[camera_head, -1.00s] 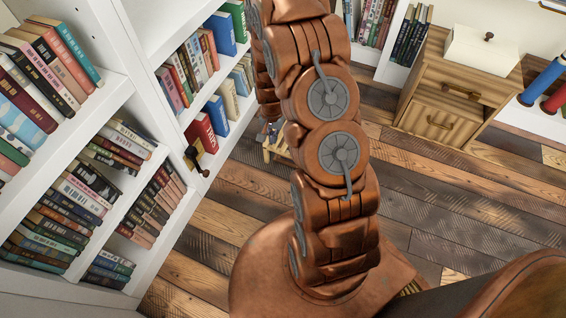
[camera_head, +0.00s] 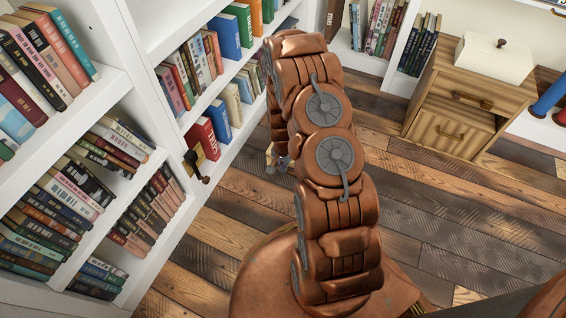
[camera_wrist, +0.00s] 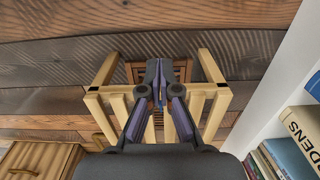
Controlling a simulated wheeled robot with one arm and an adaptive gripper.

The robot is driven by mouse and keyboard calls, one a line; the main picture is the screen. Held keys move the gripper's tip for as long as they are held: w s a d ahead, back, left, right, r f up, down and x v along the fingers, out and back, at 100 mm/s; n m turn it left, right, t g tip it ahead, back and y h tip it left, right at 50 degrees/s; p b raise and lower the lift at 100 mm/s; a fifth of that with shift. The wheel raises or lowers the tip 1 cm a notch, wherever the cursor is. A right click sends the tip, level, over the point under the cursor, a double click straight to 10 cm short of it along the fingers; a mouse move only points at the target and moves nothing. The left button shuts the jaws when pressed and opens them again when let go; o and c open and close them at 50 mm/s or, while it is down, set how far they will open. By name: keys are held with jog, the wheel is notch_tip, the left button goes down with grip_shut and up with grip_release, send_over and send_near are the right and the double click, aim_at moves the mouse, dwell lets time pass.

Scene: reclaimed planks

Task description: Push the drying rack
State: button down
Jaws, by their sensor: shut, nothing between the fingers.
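The drying rack, a light wooden frame with slats (camera_wrist: 215,110), spans the middle of the wrist view. My gripper (camera_wrist: 158,85) is in front of its centre, with dark fingers closed together and nothing held. The fingers overlap the rack's middle slats. I cannot tell whether they touch it.
A white bookcase (camera_head: 150,100) full of books stands close on the left. A wooden cabinet (camera_head: 450,130) with a white box (camera_head: 495,58) on top is at the back right. The plank floor (camera_head: 440,215) between is clear.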

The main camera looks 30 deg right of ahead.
jog(key=shift+w+d+f+b, duration=0.35)
jog(key=shift+d+f+b, duration=0.1)
jog(key=shift+d+f, duration=0.2)
jog(key=shift+w+d+f+b, duration=0.4)
jog(key=shift+d+f, duration=0.1)
jog(key=shift+f, duration=0.15)
jog(key=shift+w+d+f+b, duration=0.3)
jog(key=shift+d+f+b, duration=0.15)
jog(key=shift+d+f, duration=0.2)
